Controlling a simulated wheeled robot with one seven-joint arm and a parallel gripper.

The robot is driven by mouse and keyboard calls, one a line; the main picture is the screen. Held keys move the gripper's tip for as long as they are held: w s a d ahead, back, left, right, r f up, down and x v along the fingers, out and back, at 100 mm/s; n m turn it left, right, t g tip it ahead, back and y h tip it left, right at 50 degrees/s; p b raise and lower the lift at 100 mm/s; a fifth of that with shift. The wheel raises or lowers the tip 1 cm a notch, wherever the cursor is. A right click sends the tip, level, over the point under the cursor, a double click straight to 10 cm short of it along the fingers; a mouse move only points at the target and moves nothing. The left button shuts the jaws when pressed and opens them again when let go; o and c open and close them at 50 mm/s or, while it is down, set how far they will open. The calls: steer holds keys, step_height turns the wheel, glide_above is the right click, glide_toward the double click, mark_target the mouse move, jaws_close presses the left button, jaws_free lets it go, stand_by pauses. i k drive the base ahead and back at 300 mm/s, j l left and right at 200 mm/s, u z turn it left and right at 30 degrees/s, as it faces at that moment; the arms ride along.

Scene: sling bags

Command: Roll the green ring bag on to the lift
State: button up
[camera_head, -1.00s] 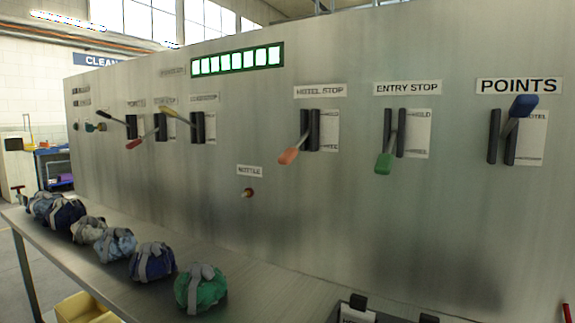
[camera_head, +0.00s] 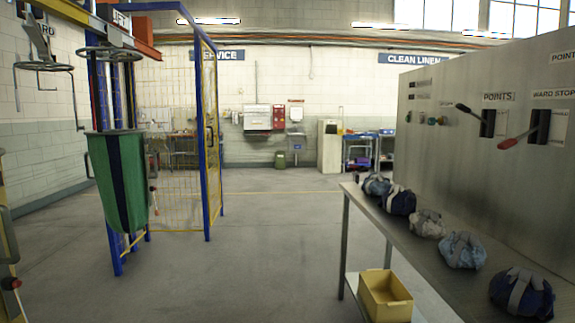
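The green ring bag (camera_head: 118,188) hangs at the left in the head view. It is a long green sack with a dark vertical stripe, its mouth held open by a ring at the top. It hangs upright, clear of the floor, in front of the blue posts of a frame. A sign reading LIFT (camera_head: 121,19) sits high on this frame, beside an orange rail (camera_head: 130,42). I cannot tell how the bag's ring joins the rail. My gripper is not in view.
A metal bench (camera_head: 357,205) with several tied bundles stands at the right, along a lever panel (camera_head: 455,150). A yellow bin (camera_head: 385,296) sits below it. A yellow mesh gate (camera_head: 180,150) stands behind the bag. The middle floor is clear.

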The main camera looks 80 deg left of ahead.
mark_target(119, 159)
steer(key=u, duration=3.45)
steer(key=z, duration=0.5)
steer(key=i, duration=4.65)
steer(key=i+j, duration=0.25)
steer(key=j, duration=0.15)
steer(key=i+j, duration=0.3)
steer(key=j, duration=0.1)
